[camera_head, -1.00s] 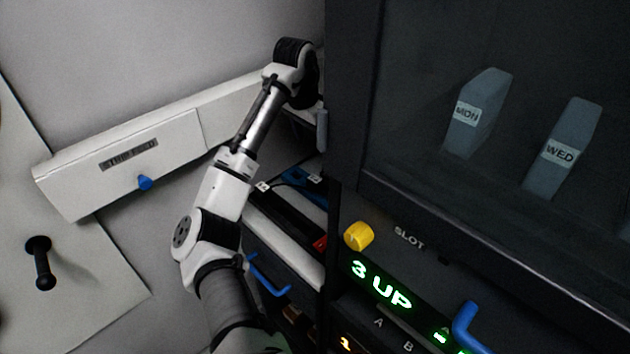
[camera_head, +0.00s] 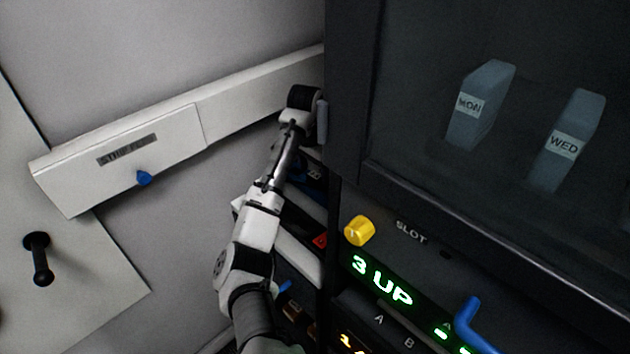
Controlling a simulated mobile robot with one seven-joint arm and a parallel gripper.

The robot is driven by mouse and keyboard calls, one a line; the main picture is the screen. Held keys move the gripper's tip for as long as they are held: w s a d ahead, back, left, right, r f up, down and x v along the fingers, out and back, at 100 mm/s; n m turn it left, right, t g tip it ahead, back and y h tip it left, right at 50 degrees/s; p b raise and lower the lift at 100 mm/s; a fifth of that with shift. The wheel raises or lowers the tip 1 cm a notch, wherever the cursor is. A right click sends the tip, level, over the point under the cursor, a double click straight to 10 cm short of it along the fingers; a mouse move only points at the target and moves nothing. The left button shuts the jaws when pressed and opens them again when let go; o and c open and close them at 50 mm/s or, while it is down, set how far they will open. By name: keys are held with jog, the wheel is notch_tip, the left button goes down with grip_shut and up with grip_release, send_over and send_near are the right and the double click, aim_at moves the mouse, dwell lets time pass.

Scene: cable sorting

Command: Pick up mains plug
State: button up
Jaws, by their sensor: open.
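No mains plug can be made out in this view. My arm reaches up from the bottom, and its black wrist is beside the left edge of the dark cabinet. My gripper's fingers do not show; the wrist and the cabinet edge hide that spot. Below the wrist, partly behind my arm, is a shelf (camera_head: 300,256) with a pale front edge. A blue item (camera_head: 314,172) and a red item (camera_head: 320,240) show on the shelves there, too small and covered to identify.
The dark cabinet (camera_head: 345,100) fills the right, with MON (camera_head: 480,105) and WED (camera_head: 570,140) blocks behind its front. Below are a yellow knob (camera_head: 359,231), a "3 UP" display (camera_head: 381,281) and a blue handle (camera_head: 468,318).

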jog(key=shift+w+d+f, duration=0.1)
jog(key=shift+w+f, duration=0.05)
jog(key=shift+f, duration=1.15)
jog(key=c, duration=1.1)
jog(key=shift+r, duration=0.15)
notch_tip(320, 180, up, 19)
notch_tip(320, 180, up, 4)
jog(key=p, duration=0.6)
send_over(315, 175)
jog(key=shift+r, duration=0.15)
jog(key=shift+f, duration=0.2)
